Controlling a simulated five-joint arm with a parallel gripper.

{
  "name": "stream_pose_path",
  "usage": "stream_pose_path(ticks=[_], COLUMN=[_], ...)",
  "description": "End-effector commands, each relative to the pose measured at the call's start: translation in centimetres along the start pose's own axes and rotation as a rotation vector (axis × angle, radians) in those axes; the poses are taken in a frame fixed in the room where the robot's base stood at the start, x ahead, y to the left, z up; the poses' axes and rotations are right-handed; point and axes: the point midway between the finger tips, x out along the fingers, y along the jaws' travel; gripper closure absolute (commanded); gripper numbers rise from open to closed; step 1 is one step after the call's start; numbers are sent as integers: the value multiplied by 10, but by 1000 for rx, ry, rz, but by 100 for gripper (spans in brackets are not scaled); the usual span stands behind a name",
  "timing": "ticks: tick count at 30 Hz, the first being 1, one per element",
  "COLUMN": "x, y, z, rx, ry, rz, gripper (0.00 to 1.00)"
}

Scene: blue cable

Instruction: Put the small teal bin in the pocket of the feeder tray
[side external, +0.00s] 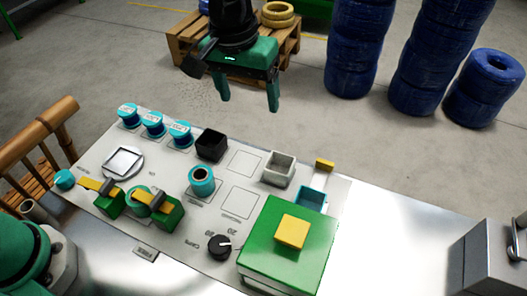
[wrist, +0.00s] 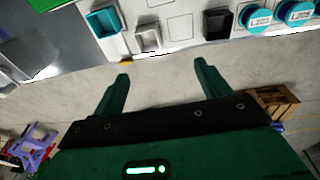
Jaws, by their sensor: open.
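The small teal bin (side external: 312,197) is open-topped and sits near the right end of the pale panel (side external: 222,237), behind the green block. It also shows at the top left of the wrist view (wrist: 104,22). I cannot tell which part is the feeder tray or its pocket; the panel has empty square outlines (side external: 244,164). My gripper (side external: 247,100) is open and empty, raised beyond the panel's far edge. In the wrist view its fingers (wrist: 163,70) are spread over bare floor, apart from the bin.
A pale grey bin (side external: 278,169) and a black bin (side external: 212,145) stand on the panel. A green block with a yellow top (side external: 291,231) is close to the teal bin. Teal spools (side external: 154,125) line the left.

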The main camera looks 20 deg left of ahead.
Motion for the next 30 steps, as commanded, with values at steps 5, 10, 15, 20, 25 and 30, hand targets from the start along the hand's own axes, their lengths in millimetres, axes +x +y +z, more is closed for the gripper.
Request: stream_pose_path(ticks=[5, 10, 15, 20, 25, 30], x=[-31, -52, -67, -75, -78, -74], y=[-58, -109, -156, -195, -233, -265], z=[2, 14, 33, 56, 85, 117], rx=[-5, -3, 0, 2, 5, 9], ry=[53, 103, 155, 205, 258, 310], rz=[19, 27, 27, 19, 3, -22], gripper=[24, 24, 24, 24, 24, 24])
